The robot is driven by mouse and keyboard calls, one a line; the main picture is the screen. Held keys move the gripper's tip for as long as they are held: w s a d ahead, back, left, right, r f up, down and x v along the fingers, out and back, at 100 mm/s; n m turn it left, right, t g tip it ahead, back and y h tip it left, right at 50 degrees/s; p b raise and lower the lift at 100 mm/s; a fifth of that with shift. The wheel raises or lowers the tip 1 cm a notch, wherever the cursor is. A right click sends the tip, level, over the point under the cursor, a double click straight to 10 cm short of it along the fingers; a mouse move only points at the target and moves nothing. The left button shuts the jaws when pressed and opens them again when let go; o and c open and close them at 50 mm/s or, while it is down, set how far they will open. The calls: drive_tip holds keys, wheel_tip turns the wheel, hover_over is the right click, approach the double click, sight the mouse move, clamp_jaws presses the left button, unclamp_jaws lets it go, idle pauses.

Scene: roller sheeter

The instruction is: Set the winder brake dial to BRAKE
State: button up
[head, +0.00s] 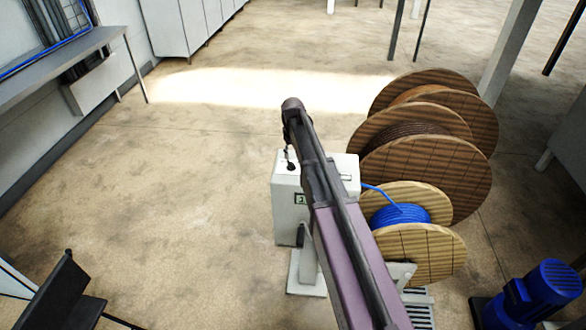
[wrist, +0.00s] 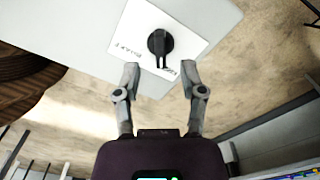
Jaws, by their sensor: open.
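The winder brake dial (wrist: 160,42) is a black knob on a white label plate (wrist: 140,30) in the wrist view. Its narrow pointer end faces down in the picture, close to the right-hand label. A second label lies to its left; both are too small and blurred to read surely. My gripper (wrist: 159,76) is open and empty, its two fingers apart just short of the dial, one on each side of its pointer end. In the head view the grey winder box (head: 289,212) stands beneath my arm, which partly covers it; the gripper is hard to make out there.
Large wooden cable reels (head: 430,170) and a smaller reel with blue cable (head: 400,215) stand right of the box. A blue motor (head: 545,290) is at the lower right. A bench (head: 60,50) is at the upper left. The floor left of the box is clear.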

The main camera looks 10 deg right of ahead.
sight(293, 164)
drive_tip(key=shift+f+b, duration=2.25)
drive_tip(key=shift+f, duration=0.3)
clamp_jaws()
